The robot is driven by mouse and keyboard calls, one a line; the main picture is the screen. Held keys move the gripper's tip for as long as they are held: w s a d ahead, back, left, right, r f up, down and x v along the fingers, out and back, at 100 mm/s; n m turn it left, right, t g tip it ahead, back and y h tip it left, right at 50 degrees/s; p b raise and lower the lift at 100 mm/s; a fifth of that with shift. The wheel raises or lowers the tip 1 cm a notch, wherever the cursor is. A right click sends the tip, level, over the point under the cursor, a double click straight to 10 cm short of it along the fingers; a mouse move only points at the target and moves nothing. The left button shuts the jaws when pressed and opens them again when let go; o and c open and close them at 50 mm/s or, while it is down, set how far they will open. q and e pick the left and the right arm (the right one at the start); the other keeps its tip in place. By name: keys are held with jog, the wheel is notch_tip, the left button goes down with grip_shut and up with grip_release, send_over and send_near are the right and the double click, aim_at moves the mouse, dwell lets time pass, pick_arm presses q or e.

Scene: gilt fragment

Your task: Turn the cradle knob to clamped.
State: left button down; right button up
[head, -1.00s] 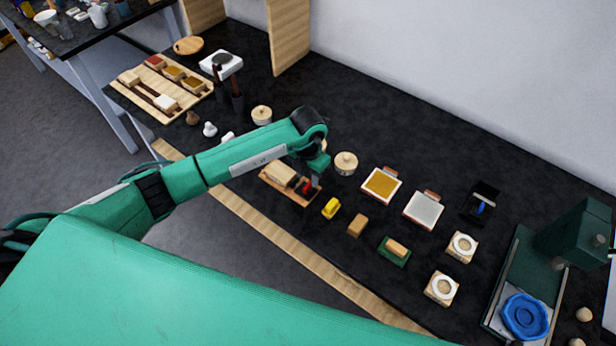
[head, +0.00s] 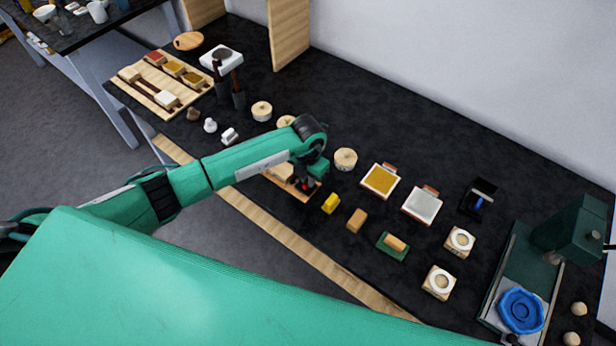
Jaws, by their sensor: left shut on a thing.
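The cradle (head: 299,195) is a small wooden board near the front edge of the black bench, with a pale block (head: 281,172) on it. Its red knob (head: 305,186) shows only in part at the board's right end. My left gripper (head: 309,184) points down over this end and is shut on the red knob; its fingertips are small and partly hidden. My left forearm and wrist cover part of the cradle. Which position the knob is turned to cannot be read. My right gripper is not in view.
A yellow block (head: 331,203) and a tan block (head: 356,220) stand close to the right of the cradle. A round lidded pot (head: 345,159) is behind. Framed pads (head: 381,181) lie farther right. The bench's back middle is clear.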

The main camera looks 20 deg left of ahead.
pick_arm(q)
jog(key=n+b, duration=0.2)
jog(key=n, duration=0.2)
jog(key=shift+n, duration=0.4)
jog(key=n+b, duration=0.1)
jog(key=n, duration=0.4)
jog(key=shift+b, duration=0.4)
jog(key=n, duration=0.4)
jog(key=shift+b, duration=0.3)
jog(key=shift+w+r+n, duration=0.1)
jog(key=shift+n, duration=1.8)
jog(key=c, duration=1.4)
grip_release()
jog(key=shift+c, duration=0.2)
